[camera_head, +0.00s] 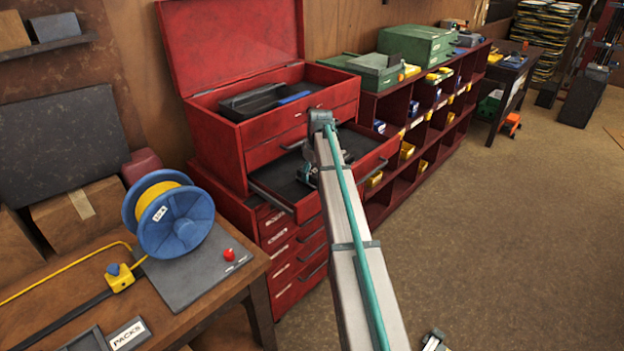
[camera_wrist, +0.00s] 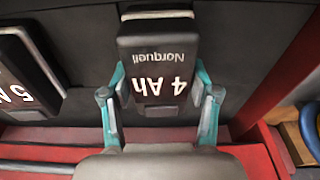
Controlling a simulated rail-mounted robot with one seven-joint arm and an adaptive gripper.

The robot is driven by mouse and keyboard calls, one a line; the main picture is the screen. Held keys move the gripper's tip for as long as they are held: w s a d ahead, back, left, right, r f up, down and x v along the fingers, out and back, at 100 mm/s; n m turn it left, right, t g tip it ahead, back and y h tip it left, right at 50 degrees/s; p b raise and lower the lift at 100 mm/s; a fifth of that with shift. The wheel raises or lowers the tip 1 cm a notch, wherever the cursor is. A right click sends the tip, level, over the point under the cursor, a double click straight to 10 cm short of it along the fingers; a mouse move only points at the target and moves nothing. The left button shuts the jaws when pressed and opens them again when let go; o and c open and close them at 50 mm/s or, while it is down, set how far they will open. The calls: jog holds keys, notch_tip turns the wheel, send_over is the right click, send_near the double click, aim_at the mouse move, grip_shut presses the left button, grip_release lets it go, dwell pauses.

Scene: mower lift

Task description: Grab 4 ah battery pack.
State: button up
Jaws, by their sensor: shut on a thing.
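The 4 Ah battery pack (camera_wrist: 158,58) is a dark block with white "4 Ah" and "Norquell" lettering, upside down in the wrist view. My gripper (camera_wrist: 160,88) has its teal fingers shut on it, one on each side. The pack is over the dark lining of the open drawer; I cannot tell whether it touches the lining. A second pack marked with a 5 (camera_wrist: 22,75) lies to the left in the wrist view. In the head view my gripper (camera_head: 312,172) is low inside the open drawer, and my arm hides much of it and the packs.
The open drawer (camera_head: 275,200) of the red tool chest (camera_head: 220,148) has a raised front edge and side walls close to my gripper. The chest's raised lid (camera_head: 232,45) stands behind. A workbench with a blue cable reel (camera_head: 176,222) is at left.

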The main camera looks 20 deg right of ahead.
jog(key=shift+c, duration=1.4)
jog(key=shift+r, duration=0.1)
